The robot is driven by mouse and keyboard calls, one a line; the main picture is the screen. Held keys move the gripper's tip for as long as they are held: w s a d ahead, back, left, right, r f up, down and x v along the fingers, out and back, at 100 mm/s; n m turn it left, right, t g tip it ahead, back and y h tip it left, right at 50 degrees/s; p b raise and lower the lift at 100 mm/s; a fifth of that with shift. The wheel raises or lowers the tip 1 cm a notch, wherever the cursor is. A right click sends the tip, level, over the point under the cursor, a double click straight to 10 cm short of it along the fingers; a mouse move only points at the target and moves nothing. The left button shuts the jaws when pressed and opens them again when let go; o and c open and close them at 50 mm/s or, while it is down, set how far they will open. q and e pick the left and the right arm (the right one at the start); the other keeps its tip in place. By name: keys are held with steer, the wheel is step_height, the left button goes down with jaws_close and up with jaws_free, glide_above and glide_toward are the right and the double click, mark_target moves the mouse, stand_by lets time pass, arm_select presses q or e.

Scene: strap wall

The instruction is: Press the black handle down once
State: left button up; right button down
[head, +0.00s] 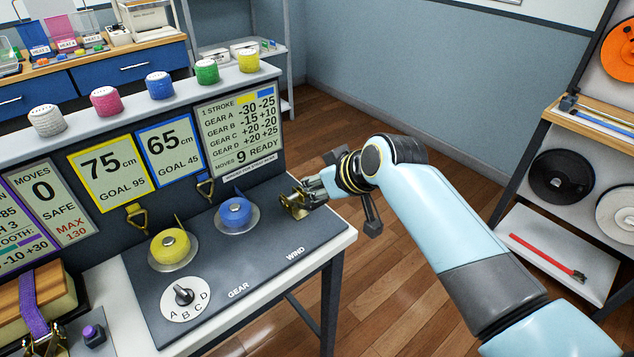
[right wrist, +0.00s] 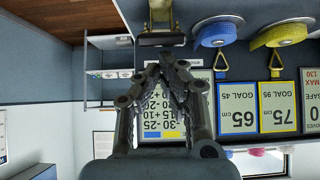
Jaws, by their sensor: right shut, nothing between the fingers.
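A brass ratchet (head: 294,204) stands on the dark panel near its right end, by the WIND label. It also shows at the top of the right wrist view (right wrist: 160,39). My right gripper (head: 308,190) is shut and empty, its fingertips close beside the ratchet; touching or apart is unclear. The shut fingers also show in the wrist view (right wrist: 166,72). A black bar with a wider lower end (head: 372,222) shows beside my right wrist. I cannot tell whether it is the black handle or part of my arm. My left gripper is not clearly seen.
A blue strap reel (head: 235,212), a yellow strap reel (head: 170,246) and an A-D dial (head: 185,297) stand on the panel. Display cards, one reading 9 READY (head: 240,128), line the back. A shelf rack (head: 545,235) stands at right, with open floor between.

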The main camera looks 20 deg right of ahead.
steer(key=shift+f, duration=0.1)
steer(key=shift+s+d+f+b, duration=0.1)
steer(key=shift+s+f+b, duration=0.05)
steer(key=shift+f+b, duration=0.25)
steer(key=f+t+b, duration=0.1)
steer(key=b, duration=0.2)
steer(key=s+f+t+y+b, duration=0.1)
steer(key=b, duration=0.1)
steer(key=s+f+t+b, duration=0.1)
steer(key=b, duration=0.2)
steer(key=shift+d+f+t+b, duration=0.15)
steer(key=shift+d+t+b, duration=0.15)
steer(key=shift+d, duration=0.05)
steer(key=shift+s+d+f+b, duration=0.1)
steer(key=shift+s+f+b, duration=0.15)
steer(key=shift+s+b, duration=0.1)
steer(key=shift+r, duration=0.1)
